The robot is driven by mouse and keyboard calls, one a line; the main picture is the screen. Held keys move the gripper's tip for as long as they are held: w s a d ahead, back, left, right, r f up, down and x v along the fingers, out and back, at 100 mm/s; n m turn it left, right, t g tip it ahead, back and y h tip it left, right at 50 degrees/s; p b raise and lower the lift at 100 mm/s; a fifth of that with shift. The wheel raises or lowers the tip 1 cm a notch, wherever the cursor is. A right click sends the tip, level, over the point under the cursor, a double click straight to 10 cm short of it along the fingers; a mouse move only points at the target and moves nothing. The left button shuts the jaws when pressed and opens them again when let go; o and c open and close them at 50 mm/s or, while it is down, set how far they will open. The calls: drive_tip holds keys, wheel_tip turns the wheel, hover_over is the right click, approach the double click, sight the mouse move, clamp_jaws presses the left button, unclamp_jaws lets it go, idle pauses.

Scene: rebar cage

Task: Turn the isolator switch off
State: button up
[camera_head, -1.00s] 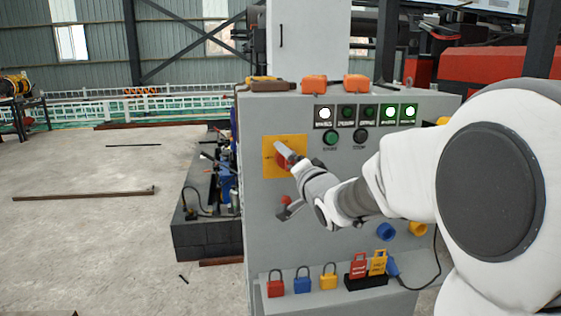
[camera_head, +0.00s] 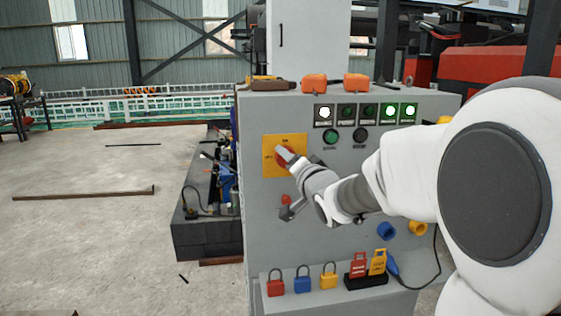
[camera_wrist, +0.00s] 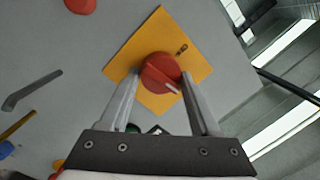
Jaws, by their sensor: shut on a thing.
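The isolator switch is a red rotary knob (camera_wrist: 160,72) on a yellow square plate (camera_head: 271,146) at the upper left of the grey cabinet front. In the wrist view the plate (camera_wrist: 138,53) looks tilted, and a pale line marks the knob's lower right. My gripper (camera_wrist: 163,84) has one finger on each side of the knob and is shut on it. In the head view my gripper (camera_head: 287,153) covers part of the knob, and the lettering on the plate is too small to read.
A red part (camera_head: 286,200) and a grey handle (camera_head: 289,213) sit just below my gripper on the cabinet (camera_head: 262,230). Indicator lamps (camera_head: 366,114) line the upper right. Orange items (camera_head: 314,83) lie on top.

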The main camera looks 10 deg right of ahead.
drive_tip(key=n+b, duration=0.1)
drive_tip(key=n, duration=0.3)
drive_tip(key=shift+a+g, duration=0.1)
drive_tip(key=shift+g, duration=0.2)
drive_tip(key=n+b, duration=0.2)
drive_tip(key=n, duration=0.1)
drive_tip(key=shift+n+h, duration=0.3)
drive_tip(key=n+h+b, duration=0.1)
drive_tip(key=n+b, duration=0.2)
drive_tip(key=b, duration=0.1)
drive_tip(key=shift+a+n, duration=0.15)
drive_tip(key=shift+n, duration=0.25)
drive_tip(key=shift+r+n+g+h+b, duration=0.15)
drive_tip(key=shift+n+g+h+b, duration=0.35)
drive_tip(key=shift+n, duration=1.4)
drive_tip(key=o, duration=1.4)
drive_tip(key=shift+c, duration=0.2)
drive_tip(key=shift+s+r, duration=0.1)
